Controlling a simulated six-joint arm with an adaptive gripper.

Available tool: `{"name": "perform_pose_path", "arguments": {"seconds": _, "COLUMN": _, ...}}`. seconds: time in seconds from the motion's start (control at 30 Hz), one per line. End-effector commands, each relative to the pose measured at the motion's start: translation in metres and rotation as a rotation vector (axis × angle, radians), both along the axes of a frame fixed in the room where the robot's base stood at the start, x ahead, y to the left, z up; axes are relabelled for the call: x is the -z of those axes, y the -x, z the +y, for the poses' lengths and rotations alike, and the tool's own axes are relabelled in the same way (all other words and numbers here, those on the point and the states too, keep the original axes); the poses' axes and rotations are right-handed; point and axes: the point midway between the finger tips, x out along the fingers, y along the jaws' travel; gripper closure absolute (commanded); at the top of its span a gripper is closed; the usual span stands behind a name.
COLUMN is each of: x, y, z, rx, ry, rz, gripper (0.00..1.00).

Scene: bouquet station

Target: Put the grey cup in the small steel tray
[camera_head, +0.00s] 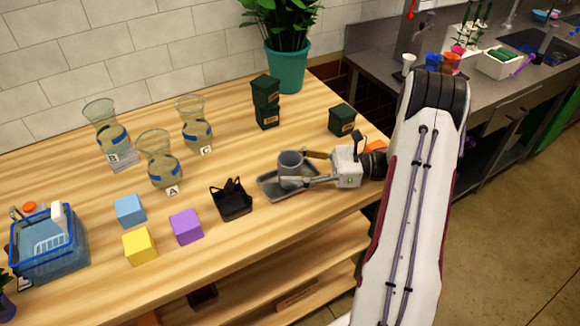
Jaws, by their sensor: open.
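The grey cup (290,166) appears upright over the small steel tray (275,191), near its far side. I cannot tell for certain whether its base touches the tray floor. My gripper (307,168) comes in from the right, with one finger on the far side and one on the near side, reaching to the cup. The fingers are open. Part of the tray and of the cup's right side is hidden behind the gripper.
A black caddy (233,200) stands just left of the tray. Purple (186,227), blue (130,211) and yellow (140,246) cubes lie further left. Glass vases (160,163) stand behind them. Dark green boxes (266,102) and a potted plant (287,66) stand at the back.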

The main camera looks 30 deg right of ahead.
Motion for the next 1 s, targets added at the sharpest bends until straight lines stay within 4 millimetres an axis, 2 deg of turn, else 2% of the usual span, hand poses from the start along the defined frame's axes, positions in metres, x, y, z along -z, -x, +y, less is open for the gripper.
{"name": "perform_pose_path", "arguments": {"seconds": 0.7, "x": 0.0, "y": 0.047, "z": -0.085, "rx": 0.003, "ry": 0.0, "rz": 0.0, "gripper": 0.43}}
{"name": "perform_pose_path", "arguments": {"seconds": 1.0, "x": 0.0, "y": 0.056, "z": -0.102, "rx": 0.001, "ry": 0.0, "rz": 0.0, "gripper": 0.43}}
